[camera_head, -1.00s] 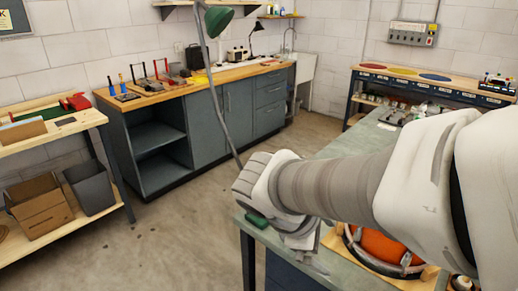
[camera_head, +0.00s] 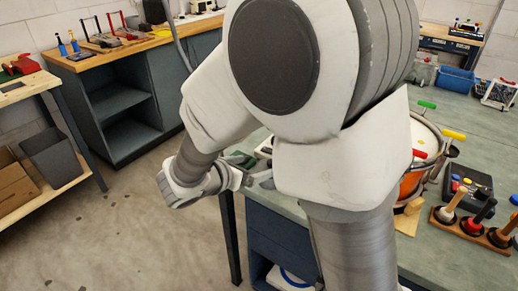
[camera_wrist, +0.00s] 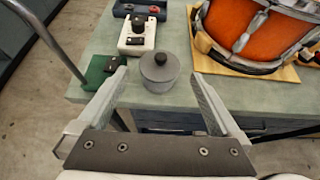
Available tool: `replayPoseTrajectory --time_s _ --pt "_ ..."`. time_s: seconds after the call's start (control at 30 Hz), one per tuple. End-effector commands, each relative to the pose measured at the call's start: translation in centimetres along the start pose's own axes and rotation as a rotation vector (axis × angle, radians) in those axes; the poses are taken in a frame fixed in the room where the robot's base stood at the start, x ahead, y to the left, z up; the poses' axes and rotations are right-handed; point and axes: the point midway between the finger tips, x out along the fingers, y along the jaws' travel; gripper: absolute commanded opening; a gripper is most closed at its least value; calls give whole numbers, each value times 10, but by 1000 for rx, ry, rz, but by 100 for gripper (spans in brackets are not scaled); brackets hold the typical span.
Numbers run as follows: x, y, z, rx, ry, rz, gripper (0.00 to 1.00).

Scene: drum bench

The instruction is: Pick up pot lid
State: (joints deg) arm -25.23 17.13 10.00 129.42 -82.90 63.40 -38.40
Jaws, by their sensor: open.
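A small grey pot (camera_wrist: 160,82) stands upright near the front edge of the green-grey bench in the wrist view. Its grey lid (camera_wrist: 159,65) sits on top and has a dark round knob (camera_wrist: 160,57). My gripper (camera_wrist: 158,78) is open, with one finger on each side of the pot in the picture and nothing held between them. I cannot tell the height of the fingers above the bench. In the head view my arm covers much of the bench, and the pot and lid are hidden there.
An orange drum (camera_wrist: 258,30) on a wooden board stands right of the pot. A white device (camera_wrist: 138,36) is behind it, and a green block (camera_wrist: 101,70) lies to the left. A grey pole (camera_wrist: 45,38) rises at left. Mallets in a wooden rack (camera_head: 472,225) stand at right.

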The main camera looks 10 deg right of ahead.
Motion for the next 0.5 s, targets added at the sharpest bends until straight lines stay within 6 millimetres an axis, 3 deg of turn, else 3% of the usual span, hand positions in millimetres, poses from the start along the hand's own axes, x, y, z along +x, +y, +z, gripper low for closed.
replayPoseTrajectory --time_s 0.13,0.5 --pt "31 -1 -2 3 1 -4 100" --pt "65 -2 -2 3 0 -3 100"
